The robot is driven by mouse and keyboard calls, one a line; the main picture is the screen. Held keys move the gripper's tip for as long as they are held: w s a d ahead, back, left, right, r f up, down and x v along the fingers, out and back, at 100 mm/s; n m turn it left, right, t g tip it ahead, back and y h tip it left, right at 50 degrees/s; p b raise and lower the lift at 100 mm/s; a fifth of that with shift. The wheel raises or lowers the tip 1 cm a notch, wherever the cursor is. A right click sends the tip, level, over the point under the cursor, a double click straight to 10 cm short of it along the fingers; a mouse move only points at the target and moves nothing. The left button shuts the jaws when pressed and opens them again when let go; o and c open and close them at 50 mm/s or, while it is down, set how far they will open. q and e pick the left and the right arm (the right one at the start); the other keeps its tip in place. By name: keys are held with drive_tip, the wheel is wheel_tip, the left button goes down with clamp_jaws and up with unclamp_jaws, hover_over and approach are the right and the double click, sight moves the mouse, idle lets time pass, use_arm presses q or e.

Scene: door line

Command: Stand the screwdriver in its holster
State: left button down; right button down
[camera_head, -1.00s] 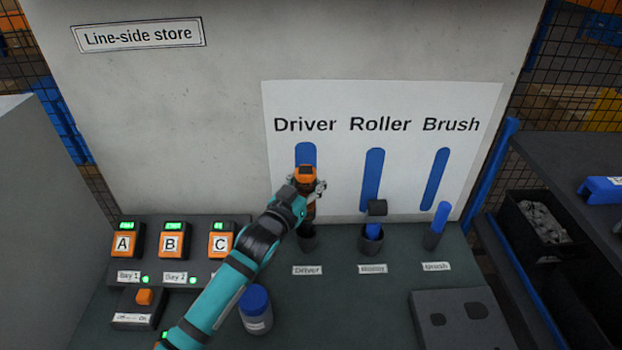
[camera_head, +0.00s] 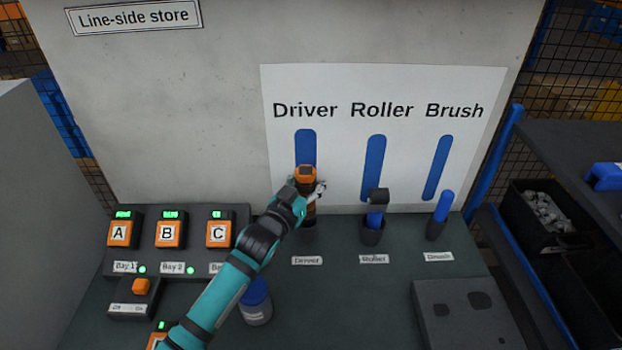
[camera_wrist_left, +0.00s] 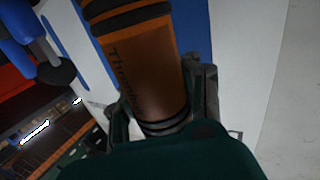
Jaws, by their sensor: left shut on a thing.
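The screwdriver (camera_head: 306,174), with an orange and black handle, is upright in my left gripper (camera_head: 312,191). In the left wrist view the orange handle (camera_wrist_left: 148,75) fills the space between the two fingers of the left gripper (camera_wrist_left: 160,102), which are shut on it. The dark Driver holster (camera_head: 307,236) stands directly below, partly hidden by my arm and gripper. The screwdriver's lower end is hidden, so I cannot tell how deep it is in the holster. My right gripper is not in view.
The Roller holster (camera_head: 373,236) and Brush holster (camera_head: 435,231) stand to the right, each holding a tool. A blue-lidded jar (camera_head: 256,303) is close beside my forearm. Buttons A, B and C (camera_head: 170,232) are at left. A grey block (camera_head: 462,315) lies front right.

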use_arm(q)
drive_tip(key=shift+f+b, duration=0.85)
drive_tip(key=shift+f, duration=0.35)
drive_tip(key=c, duration=0.9)
unclamp_jaws()
drive_tip(key=shift+o, duration=0.2)
drive_tip(key=shift+f, duration=0.15)
drive_tip(key=v, duration=0.7)
drive_tip(key=shift+s+a, duration=0.15)
drive_tip(key=shift+s, duration=0.05)
